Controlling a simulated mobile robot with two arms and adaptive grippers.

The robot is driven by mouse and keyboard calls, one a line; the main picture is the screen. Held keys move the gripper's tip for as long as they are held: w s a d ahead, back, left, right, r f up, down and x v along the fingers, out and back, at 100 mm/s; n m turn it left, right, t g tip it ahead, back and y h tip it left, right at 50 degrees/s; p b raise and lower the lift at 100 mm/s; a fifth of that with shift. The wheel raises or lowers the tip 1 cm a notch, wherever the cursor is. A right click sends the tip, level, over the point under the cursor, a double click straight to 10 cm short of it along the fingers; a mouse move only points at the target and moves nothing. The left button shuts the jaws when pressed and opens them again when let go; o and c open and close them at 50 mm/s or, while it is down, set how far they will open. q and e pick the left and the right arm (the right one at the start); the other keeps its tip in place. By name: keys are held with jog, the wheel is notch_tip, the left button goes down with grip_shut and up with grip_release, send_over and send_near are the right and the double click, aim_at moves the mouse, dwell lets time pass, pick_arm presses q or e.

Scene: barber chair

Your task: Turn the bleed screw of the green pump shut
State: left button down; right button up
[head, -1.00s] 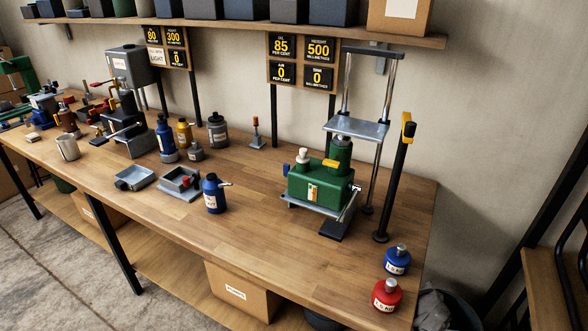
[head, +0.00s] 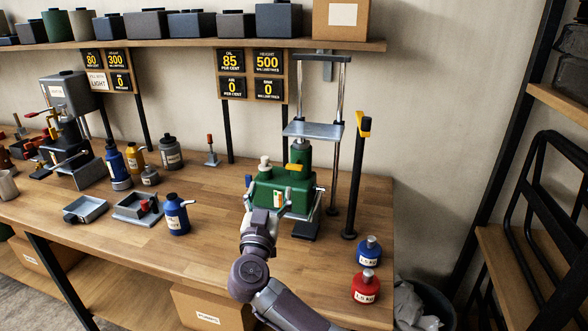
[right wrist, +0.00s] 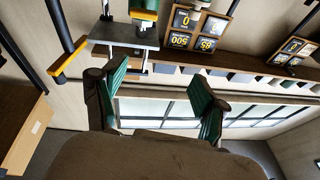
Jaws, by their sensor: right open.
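The green pump (head: 285,192) stands on the bench at the right, under a steel frame with a plate (head: 313,130). A small blue knob (head: 248,180) shows at the pump's left end, a white cap (head: 265,161) and a yellow part (head: 293,167) on top. I cannot tell for sure which is the bleed screw. My right gripper (head: 258,209) is in front of the pump's lower left, partly hidden by its own wrist. The right wrist view shows its green-padded fingers (right wrist: 160,98) apart with nothing between them. My left gripper is not in view.
A black post with a yellow top (head: 350,180) stands right of the pump. A blue bottle (head: 176,215) and grey tray (head: 136,207) stand left. Open bench lies between bottle and pump.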

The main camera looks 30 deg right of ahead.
aim_at(293, 168)
jog(key=w+d+g, duration=0.1)
jog(key=w+d, duration=0.1)
jog(key=d, duration=0.2)
jog(key=w+d+g+p, duration=0.1)
jog(key=w+d, duration=0.2)
jog(key=d, duration=0.1)
jog(key=w+d+g, duration=0.2)
jog(key=w+d, duration=0.1)
jog(key=d, duration=0.1)
jog(key=shift+w+d+f+m, duration=0.15)
jog(key=shift+w+d+m, duration=0.05)
jog(key=shift+d+m, duration=0.1)
